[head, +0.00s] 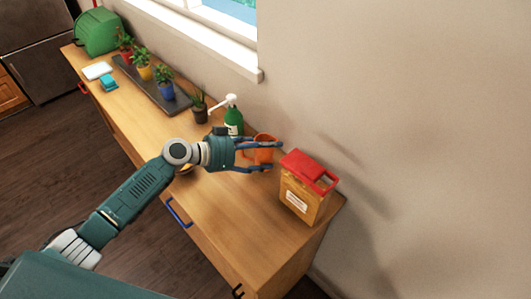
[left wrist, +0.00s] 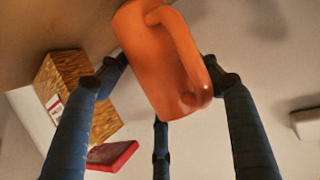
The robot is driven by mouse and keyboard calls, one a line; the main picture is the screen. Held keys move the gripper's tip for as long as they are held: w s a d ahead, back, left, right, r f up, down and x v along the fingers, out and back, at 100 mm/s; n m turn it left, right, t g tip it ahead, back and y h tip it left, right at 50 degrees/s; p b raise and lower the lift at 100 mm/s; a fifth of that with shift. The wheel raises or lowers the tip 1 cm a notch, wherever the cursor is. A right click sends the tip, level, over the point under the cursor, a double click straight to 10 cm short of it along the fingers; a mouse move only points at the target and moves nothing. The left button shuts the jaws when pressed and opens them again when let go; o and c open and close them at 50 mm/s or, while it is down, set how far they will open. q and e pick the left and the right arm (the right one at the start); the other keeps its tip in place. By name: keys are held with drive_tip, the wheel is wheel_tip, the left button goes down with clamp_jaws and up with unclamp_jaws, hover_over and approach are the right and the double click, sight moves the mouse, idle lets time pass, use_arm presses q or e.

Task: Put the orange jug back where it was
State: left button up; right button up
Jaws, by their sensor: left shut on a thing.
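The orange jug (head: 264,155) is at my left gripper (head: 258,156), over the right part of the wooden counter in the head view. In the left wrist view the orange jug (left wrist: 158,58) fills the top middle, handle facing the camera, between the dark blue fingers of the left gripper (left wrist: 165,85). The left gripper is shut on the jug. Whether the jug touches the counter I cannot tell. My right gripper is not in view.
A tan box with a red lid (head: 302,190) stands close right of the jug; it also shows in the left wrist view (left wrist: 68,85). A green pump bottle (head: 233,120) and a small potted plant (head: 199,106) stand behind. The counter (head: 245,215) is clear in front.

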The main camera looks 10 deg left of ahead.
use_arm(q)
drive_tip(key=shift+f, duration=0.85)
drive_tip(key=shift+f+b, duration=0.2)
drive_tip(key=shift+b, duration=0.1)
drive_tip(key=o, duration=1.5)
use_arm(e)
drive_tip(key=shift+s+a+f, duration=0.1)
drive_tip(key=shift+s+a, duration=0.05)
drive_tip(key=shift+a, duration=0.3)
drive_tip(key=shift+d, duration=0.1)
